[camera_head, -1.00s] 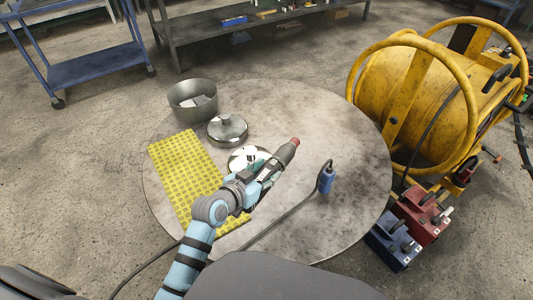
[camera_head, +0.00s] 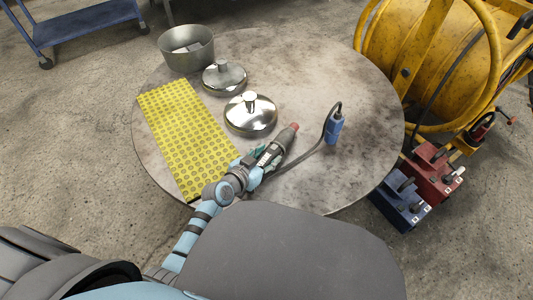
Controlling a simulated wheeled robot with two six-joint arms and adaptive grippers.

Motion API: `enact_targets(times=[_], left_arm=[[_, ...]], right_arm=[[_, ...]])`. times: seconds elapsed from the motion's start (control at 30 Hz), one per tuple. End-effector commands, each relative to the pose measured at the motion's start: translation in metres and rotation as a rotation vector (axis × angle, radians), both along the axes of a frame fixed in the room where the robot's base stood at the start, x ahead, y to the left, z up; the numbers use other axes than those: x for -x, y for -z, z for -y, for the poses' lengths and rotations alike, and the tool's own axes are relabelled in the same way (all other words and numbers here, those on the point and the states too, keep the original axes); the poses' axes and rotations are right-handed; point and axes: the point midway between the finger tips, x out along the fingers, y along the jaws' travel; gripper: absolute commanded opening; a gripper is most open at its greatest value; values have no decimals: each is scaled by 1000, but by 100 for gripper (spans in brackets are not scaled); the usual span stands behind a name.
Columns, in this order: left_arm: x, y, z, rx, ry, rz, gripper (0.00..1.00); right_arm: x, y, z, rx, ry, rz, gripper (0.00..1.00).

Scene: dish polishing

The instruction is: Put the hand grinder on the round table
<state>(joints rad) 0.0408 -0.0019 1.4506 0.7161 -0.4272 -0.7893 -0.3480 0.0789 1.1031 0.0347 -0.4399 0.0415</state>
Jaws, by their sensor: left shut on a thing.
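The hand grinder (camera_head: 277,147) is a dark grey tool with a reddish tip, seen in the head view. My left gripper (camera_head: 259,163) is shut around its body, with the tip pointing up and to the right. The grinder appears over the near part of the round table (camera_head: 345,70), a worn grey top; I cannot tell whether it touches the surface. A blue connector (camera_head: 333,128) with a dark cable stands on the table to the right of the grinder. My right gripper is not in view.
A yellow patterned cloth (camera_head: 185,130), a metal pot (camera_head: 187,50) and two shiny lids (camera_head: 223,78) (camera_head: 250,115) occupy the table's left and middle. The right side is mostly clear. A yellow cable reel (camera_head: 425,60) and red and blue boxes (camera_head: 430,172) (camera_head: 402,200) stand beyond the right edge.

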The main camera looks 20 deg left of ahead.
Motion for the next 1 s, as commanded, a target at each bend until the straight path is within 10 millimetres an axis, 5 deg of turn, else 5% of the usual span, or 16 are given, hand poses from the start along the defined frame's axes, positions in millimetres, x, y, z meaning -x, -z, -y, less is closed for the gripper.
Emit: enact_targets(times=[0.4,0.43,0.57,1.0], left_arm=[[-2,2,0,1,-2,11,0],[0,6,0,-1,0,1,43],[0,5,0,-1,0,1,61],[7,0,-3,-2,-1,-1,61]], right_arm=[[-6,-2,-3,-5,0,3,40],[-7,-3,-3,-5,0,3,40],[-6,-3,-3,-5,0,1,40],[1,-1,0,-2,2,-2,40]])
